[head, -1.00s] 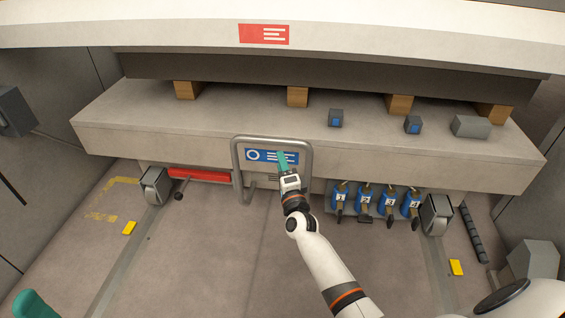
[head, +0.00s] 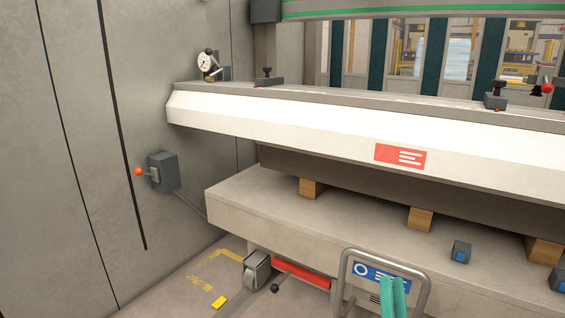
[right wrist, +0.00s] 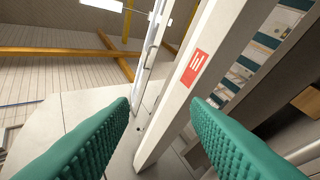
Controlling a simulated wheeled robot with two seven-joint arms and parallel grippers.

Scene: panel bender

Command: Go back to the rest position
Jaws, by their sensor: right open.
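My right gripper (head: 394,292) shows at the bottom of the head view as teal fingers. They stand upright in front of the right part of the blue label (head: 362,270) and the grey tubular handle (head: 425,278). In the right wrist view the two ribbed teal fingers of this gripper (right wrist: 161,105) are spread wide apart with nothing between them. The rest of my right arm is below the head picture. My left gripper is not in view.
The white machine beam (head: 290,125) bears a red label (head: 400,156). Below it, wooden blocks (head: 421,219) stand on the grey bed (head: 250,200). A grey box with an orange-tipped lever (head: 163,173) is on the left wall. The floor at lower left has a yellow block (head: 219,302).

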